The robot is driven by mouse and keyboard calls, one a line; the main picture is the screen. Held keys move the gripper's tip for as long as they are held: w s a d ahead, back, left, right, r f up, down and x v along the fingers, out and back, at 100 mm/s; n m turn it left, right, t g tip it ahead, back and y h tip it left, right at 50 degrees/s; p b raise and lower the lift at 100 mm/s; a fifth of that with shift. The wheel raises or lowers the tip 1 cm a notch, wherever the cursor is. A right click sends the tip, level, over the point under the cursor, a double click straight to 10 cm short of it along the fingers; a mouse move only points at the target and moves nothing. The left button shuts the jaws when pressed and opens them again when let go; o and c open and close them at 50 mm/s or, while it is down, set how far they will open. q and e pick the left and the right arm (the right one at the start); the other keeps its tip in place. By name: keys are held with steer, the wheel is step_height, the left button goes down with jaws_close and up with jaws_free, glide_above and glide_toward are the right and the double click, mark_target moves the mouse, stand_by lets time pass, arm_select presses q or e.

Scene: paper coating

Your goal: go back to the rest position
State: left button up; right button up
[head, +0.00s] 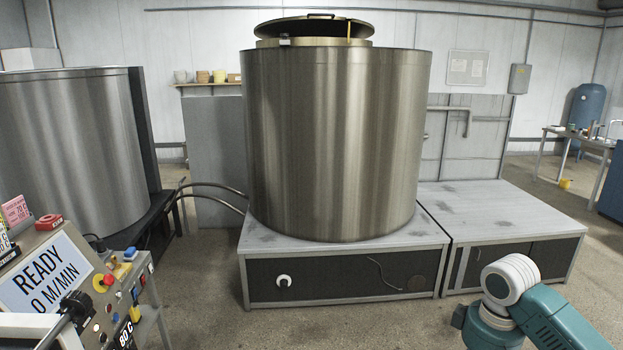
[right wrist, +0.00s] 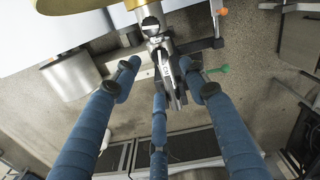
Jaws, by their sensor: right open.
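My right gripper (right wrist: 160,72) shows in the right wrist view with its blue fingers spread apart. A metal valve-like fitting (right wrist: 168,62) appears between or just beyond the fingertips; I cannot tell whether they touch it. No object is clearly held. In the head view only a teal and white part of my right arm shows at the lower right, and the right gripper is out of that picture. My left gripper is in neither view.
A large steel tank (head: 335,145) stands on a grey platform (head: 500,208) ahead. Another steel tank (head: 70,150) is at the left. A control console (head: 72,245) reading READY stands at the lower left. Open floor (head: 345,325) lies in front of the platform.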

step_height(320, 180, down, 9)
steer(key=shift+r, duration=0.1)
steer(key=m, duration=0.4)
steer(key=shift+r+m, duration=0.1)
steer(key=shift+m, duration=0.2)
